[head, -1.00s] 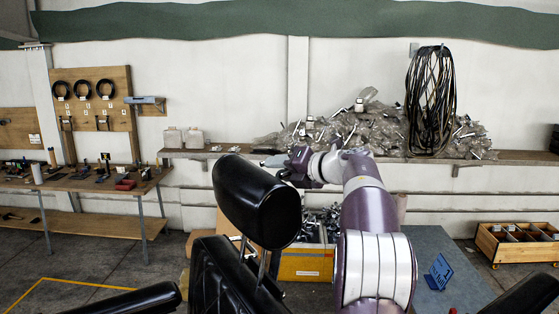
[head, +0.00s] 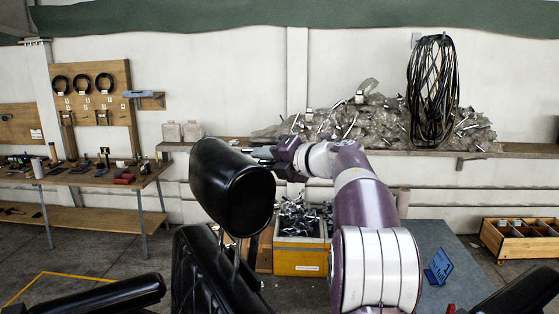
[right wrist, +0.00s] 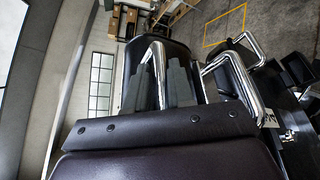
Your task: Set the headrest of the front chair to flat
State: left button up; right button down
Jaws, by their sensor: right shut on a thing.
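The front chair's headrest (head: 232,187) is a black padded cushion in the middle of the head view. It stands on thin metal posts above the tufted black backrest (head: 200,275). My left gripper is not in view.
The chair's black armrests show at the lower left (head: 95,297) and lower right (head: 525,295). A yellow-fronted crate of metal parts (head: 300,257) stands behind the chair. A tool table (head: 85,178) is at the left, and a wooden bin (head: 520,240) at the right.

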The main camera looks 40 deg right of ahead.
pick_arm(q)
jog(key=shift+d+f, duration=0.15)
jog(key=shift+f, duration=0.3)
pick_arm(e)
jog(key=shift+d+f+m, duration=0.25)
jog(key=shift+f+m, duration=0.15)
jog(key=shift+f, duration=0.2)
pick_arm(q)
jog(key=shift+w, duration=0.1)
pick_arm(e)
jog(key=shift+w+a, duration=0.1)
jog(key=shift+a, duration=0.05)
jog(key=c, duration=1.1)
grip_release()
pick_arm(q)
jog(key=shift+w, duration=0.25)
pick_arm(e)
jog(key=shift+w, duration=0.3)
pick_arm(q)
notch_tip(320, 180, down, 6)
jog(key=b, duration=0.5)
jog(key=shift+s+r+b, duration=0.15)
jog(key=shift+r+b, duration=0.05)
jog(key=shift+b, duration=0.15)
pick_arm(e)
jog(key=v, duration=1.2)
jog(key=shift+s+f, duration=0.15)
jog(key=shift+s, duration=0.15)
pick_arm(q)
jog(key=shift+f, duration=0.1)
